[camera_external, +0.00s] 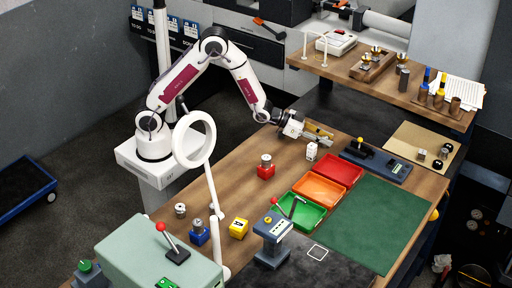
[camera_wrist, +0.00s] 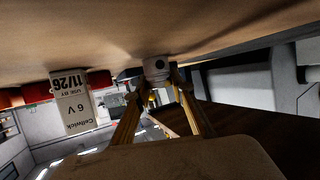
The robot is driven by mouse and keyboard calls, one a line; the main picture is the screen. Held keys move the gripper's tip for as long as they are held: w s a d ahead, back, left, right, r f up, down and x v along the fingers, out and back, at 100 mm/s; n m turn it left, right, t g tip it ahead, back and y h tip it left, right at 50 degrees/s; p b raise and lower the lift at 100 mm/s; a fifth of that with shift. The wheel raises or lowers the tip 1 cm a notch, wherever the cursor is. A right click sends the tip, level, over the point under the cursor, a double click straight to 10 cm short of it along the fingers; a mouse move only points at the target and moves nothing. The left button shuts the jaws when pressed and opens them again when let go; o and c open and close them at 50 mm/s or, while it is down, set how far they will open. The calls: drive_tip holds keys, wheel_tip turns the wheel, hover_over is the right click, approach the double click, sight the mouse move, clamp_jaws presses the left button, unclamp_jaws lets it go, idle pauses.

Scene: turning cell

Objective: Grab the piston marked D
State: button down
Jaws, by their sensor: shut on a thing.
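My gripper (camera_external: 328,139) is low over the wooden table, left of the dark blue device. In the wrist view, the fingers of my gripper (camera_wrist: 156,84) converge on a pale grey cylindrical piece (camera_wrist: 156,66), which looks like a piston with a dark round spot. The gripper is shut on it; no letter D can be read there. In the external view this piece is too small to make out. Other metal pistons stand on the red block (camera_external: 266,171), on the blue block (camera_external: 198,236) and on the table, such as a loose piston (camera_external: 180,210). Their marks are too small to read.
A white 6 V box (camera_external: 311,151) stands close to my gripper and also shows in the wrist view (camera_wrist: 74,100). Red (camera_external: 335,170), orange (camera_external: 319,190) and green (camera_external: 301,211) trays lie nearby. A blue device (camera_external: 376,164) is to the right. The green mat (camera_external: 375,225) is clear.

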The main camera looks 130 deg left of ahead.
drive_tip(key=shift+r, duration=0.15)
drive_tip(key=shift+r, duration=4.9)
